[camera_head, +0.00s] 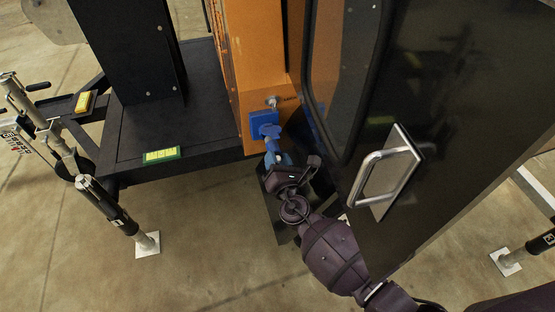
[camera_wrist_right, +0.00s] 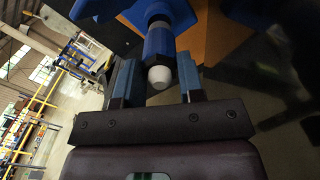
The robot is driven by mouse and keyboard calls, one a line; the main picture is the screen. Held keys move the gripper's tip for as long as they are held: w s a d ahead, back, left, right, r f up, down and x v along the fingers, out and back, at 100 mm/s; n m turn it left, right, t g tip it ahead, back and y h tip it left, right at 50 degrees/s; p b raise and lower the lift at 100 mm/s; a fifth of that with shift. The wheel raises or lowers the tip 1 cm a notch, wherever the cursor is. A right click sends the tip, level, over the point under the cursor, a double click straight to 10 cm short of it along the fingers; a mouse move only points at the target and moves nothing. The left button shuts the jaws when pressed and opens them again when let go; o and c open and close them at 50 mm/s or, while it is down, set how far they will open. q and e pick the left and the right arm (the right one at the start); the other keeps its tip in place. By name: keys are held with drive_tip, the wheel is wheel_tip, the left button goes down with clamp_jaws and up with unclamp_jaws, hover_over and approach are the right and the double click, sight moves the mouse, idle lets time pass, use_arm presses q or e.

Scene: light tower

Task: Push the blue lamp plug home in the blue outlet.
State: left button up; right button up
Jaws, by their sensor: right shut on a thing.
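The blue outlet (camera_head: 263,122) is a box with a raised lid on the lower part of the orange panel. My right gripper (camera_head: 275,153) is just below the outlet and is shut on the blue lamp plug (camera_wrist_right: 159,44). In the right wrist view the two blue-padded fingers (camera_wrist_right: 157,70) lie on either side of the plug, and its pale rear end points toward my palm. The plug's front end meets the blue outlet (camera_wrist_right: 157,10). How deep it sits cannot be told. My left gripper is not in view.
An open dark door (camera_head: 430,110) with a metal handle (camera_head: 386,172) stands close to the right of my right arm. The black base platform (camera_head: 135,135) with a green-yellow label lies left. Stabilizer legs (camera_head: 108,205) stand on the concrete floor, which is clear in front.

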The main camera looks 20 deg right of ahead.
drive_tip(key=shift+w+b, duration=0.35)
drive_tip(key=shift+w, duration=1.25)
drive_tip(key=o, duration=1.2)
drive_tip(key=shift+c, duration=0.2)
drive_tip(key=shift+f, duration=0.1)
drive_tip(key=shift+s, duration=0.35)
drive_tip(key=s+p, duration=0.1)
drive_tip(key=s, duration=0.9)
drive_tip(key=shift+s, duration=0.1)
